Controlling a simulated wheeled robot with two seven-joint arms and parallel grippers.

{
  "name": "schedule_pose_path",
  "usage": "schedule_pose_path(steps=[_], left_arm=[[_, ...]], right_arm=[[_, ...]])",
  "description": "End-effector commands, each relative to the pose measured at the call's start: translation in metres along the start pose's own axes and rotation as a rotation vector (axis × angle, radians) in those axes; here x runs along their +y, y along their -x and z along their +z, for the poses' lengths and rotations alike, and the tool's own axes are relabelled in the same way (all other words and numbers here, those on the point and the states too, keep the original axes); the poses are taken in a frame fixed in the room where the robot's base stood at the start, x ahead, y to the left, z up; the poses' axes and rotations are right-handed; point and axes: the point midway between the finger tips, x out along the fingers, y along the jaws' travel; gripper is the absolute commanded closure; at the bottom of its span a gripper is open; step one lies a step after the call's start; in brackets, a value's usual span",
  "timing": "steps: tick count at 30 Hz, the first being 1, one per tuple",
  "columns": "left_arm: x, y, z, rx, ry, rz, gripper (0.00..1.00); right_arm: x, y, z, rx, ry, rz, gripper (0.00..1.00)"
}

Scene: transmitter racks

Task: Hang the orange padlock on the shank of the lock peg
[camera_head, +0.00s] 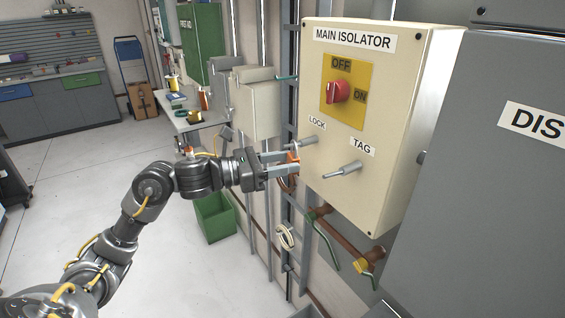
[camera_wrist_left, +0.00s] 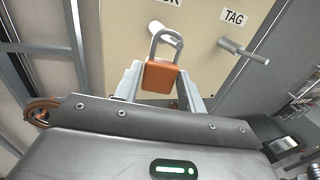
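The orange padlock (camera_head: 293,157) is between the fingers of my left gripper (camera_head: 283,166), beside the cream isolator box. In the left wrist view the padlock (camera_wrist_left: 160,77) is upright, its grey shackle pointing up, with a finger against each side of its body. The lock peg (camera_head: 305,142) sticks out of the box front under the LOCK label. In the left wrist view the pale peg (camera_wrist_left: 156,28) overlaps the shackle loop; I cannot tell whether it passes through. My right gripper is out of view.
The tag peg (camera_head: 343,170) juts out to the right of the padlock. The MAIN ISOLATOR box (camera_head: 420,110) has a red switch (camera_head: 338,91). Pipes with a green handle (camera_head: 326,243) run below. A grey cabinet (camera_head: 490,200) stands at right. The floor at left is open.

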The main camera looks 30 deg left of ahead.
Motion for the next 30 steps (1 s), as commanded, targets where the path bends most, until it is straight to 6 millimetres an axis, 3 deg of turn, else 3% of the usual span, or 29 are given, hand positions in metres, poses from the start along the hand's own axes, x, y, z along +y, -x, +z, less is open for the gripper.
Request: schedule_pose_path(steps=[1, 4, 14, 17, 30], left_arm=[[0.000, 0.000, 0.000, 0.000, 0.000, 0.000, 0.53], [0.000, 0.000, 0.000, 0.000, 0.000, 0.000, 0.39], [0.000, 0.003, -0.002, 0.001, 0.000, 0.001, 0.39], [0.001, 0.014, -0.004, 0.001, -0.004, 0.003, 0.39], [0.001, 0.094, -0.005, 0.003, 0.000, 0.002, 0.39]], right_arm=[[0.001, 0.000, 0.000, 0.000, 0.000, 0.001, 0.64], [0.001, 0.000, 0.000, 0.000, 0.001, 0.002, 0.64], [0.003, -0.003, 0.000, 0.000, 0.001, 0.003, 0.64], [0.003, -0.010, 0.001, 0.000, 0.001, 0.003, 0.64], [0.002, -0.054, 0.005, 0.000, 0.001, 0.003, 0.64]])
